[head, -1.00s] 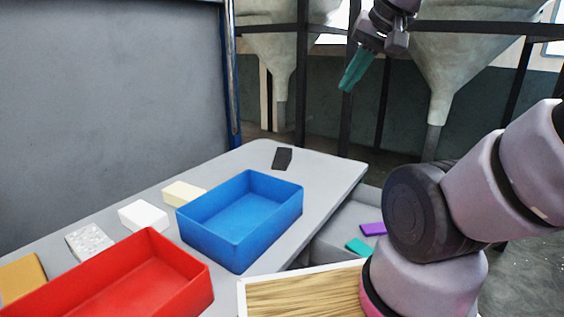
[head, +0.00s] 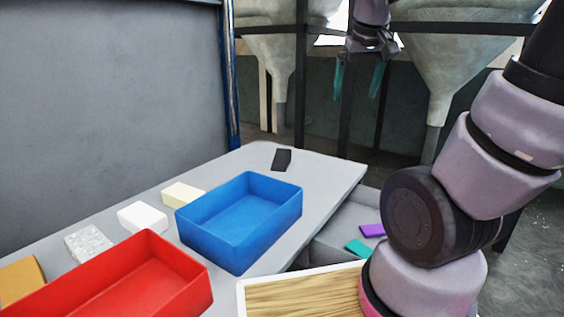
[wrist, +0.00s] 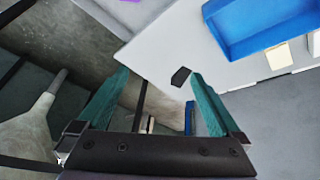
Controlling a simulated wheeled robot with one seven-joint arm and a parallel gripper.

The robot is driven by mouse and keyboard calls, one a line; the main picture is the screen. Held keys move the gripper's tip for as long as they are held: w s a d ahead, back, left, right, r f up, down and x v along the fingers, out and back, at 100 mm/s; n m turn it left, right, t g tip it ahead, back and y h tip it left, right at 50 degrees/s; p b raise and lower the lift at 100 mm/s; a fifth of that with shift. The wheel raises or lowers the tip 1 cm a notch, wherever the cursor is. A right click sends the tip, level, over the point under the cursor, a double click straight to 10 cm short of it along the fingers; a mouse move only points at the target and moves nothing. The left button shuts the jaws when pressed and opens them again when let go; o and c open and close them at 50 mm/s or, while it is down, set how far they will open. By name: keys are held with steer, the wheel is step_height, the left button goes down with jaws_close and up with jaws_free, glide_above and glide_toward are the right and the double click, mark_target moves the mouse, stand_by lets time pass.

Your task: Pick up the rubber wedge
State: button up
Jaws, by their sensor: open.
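The rubber wedge, a small dark block (head: 282,159), lies on the far end of the grey table, beyond the blue bin. It also shows in the wrist view (wrist: 181,76), between my two fingers in the picture but well beyond them. My gripper (head: 358,82) hangs in the air above and beyond the table's far end, its teal fingers spread apart and empty. In the wrist view my gripper (wrist: 160,85) is open, with nothing between the fingertips. Nothing hides the wedge.
A blue bin (head: 240,232) and a red bin (head: 185,275) stand on the grey table (head: 325,172). A cream block (head: 183,194), a white block (head: 143,217), a speckled block (head: 89,243) and an orange block (head: 22,281) line the wall side. The table around the wedge is clear.

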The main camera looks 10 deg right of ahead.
mark_target(282, 157)
steer(key=w+d+f+n+h, duration=0.2)
steer(key=w+f+n+h, duration=0.3)
steer(key=w, duration=0.7)
steer(key=w+d+f+n+h, duration=0.2)
steer(key=w+f+n, duration=0.5)
steer(key=w, duration=0.5)
steer(key=w+a+f+n+t, duration=0.2)
steer(key=w+a+f+n, duration=0.3)
steer(key=f+n, duration=0.1)
steer(key=w+a+f+n+t+y, duration=0.1)
steer(key=w+a+f+n+t, duration=0.2)
steer(key=w+a+f+n, duration=0.2)
steer(key=w+a+f+n+t+y, duration=0.1)
steer(key=w+a+f+n+t, duration=0.1)
steer(key=w+a+f+n, duration=0.3)
steer(key=shift+w+f+n, duration=0.25)
steer(key=shift+f+n, duration=0.6)
steer(key=shift+f, duration=0.45)
steer(key=shift+w+f+n, duration=0.2)
steer(key=shift+f+n, duration=0.65)
steer(key=shift+f, duration=0.4)
steer(key=x, duration=0.4)
steer(key=shift+w+f, duration=0.2)
steer(key=shift+w, duration=0.1)
steer(key=shift+x, duration=3)
steer(key=shift+a, duration=0.1)
steer(key=c, duration=1.4)
